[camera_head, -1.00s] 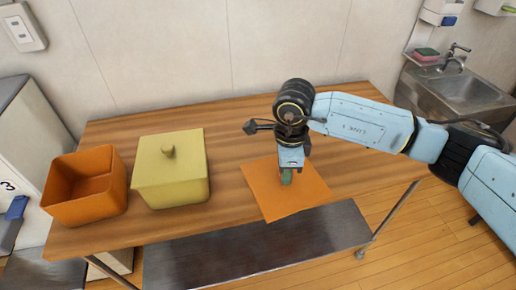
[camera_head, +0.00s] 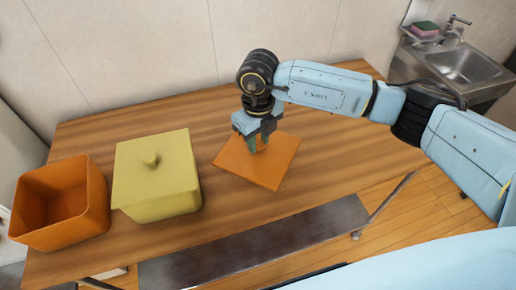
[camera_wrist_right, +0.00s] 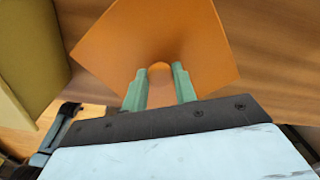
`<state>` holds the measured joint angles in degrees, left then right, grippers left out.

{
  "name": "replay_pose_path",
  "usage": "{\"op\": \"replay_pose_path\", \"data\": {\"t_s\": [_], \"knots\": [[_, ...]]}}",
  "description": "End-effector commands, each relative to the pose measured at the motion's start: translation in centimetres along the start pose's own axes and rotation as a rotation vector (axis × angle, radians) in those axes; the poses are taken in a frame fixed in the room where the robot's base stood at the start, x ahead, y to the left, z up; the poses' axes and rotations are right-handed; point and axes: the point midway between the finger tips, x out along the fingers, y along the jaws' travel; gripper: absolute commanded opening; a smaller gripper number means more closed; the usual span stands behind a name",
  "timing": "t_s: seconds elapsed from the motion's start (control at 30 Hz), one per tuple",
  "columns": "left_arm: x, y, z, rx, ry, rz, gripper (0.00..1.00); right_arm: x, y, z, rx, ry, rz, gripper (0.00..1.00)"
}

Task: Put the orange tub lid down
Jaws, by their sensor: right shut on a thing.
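The orange tub lid (camera_head: 270,172) is a flat square to the right of the yellow tub in the head view. My right gripper (camera_head: 258,148) points down over its middle and is shut on its knob. In the right wrist view, the two green fingers (camera_wrist_right: 160,88) stand either side of the orange knob, with the lid (camera_wrist_right: 165,30) spreading beyond them. I cannot tell whether the lid touches the table or hangs just above it. The orange tub (camera_head: 103,200) stands open and empty at the left. My left gripper is not in view.
The yellow tub (camera_head: 160,208), with its yellow knobbed lid (camera_head: 140,178) on, stands between the orange tub and the orange lid. The wooden table (camera_head: 330,150) is clear right of the lid. A sink (camera_head: 460,65) is at the far right.

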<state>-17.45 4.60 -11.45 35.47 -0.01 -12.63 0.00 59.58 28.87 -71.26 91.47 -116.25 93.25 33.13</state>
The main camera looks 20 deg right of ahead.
Motion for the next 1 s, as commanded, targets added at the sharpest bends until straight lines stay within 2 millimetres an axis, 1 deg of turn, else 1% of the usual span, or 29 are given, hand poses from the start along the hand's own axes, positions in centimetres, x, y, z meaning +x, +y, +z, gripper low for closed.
{"op": "replay_pose_path", "data": {"t_s": [0.13,0.3,0.57,0.67,0.7,0.87,1.0], "knots": [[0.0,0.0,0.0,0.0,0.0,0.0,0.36,1.4,0.0,-0.1,0.0,0.003,-0.001,0.05],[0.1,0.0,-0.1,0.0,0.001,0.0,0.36,3.7,0.1,0.0,-0.001,0.001,0.0,0.05],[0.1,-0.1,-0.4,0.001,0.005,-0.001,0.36,3.9,0.0,0.0,-0.002,-0.001,-0.001,0.05],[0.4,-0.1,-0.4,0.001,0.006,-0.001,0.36,4.2,0.0,0.0,-0.002,-0.001,-0.001,0.05],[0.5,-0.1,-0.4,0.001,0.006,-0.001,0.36,4.3,0.0,0.0,-0.002,0.0,-0.001,0.29],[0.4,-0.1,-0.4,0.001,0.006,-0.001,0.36,4.2,0.0,0.0,-0.002,0.0,-0.001,0.5],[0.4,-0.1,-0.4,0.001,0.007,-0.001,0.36,4.2,0.0,0.0,-0.002,0.0,-0.001,0.5]]}}
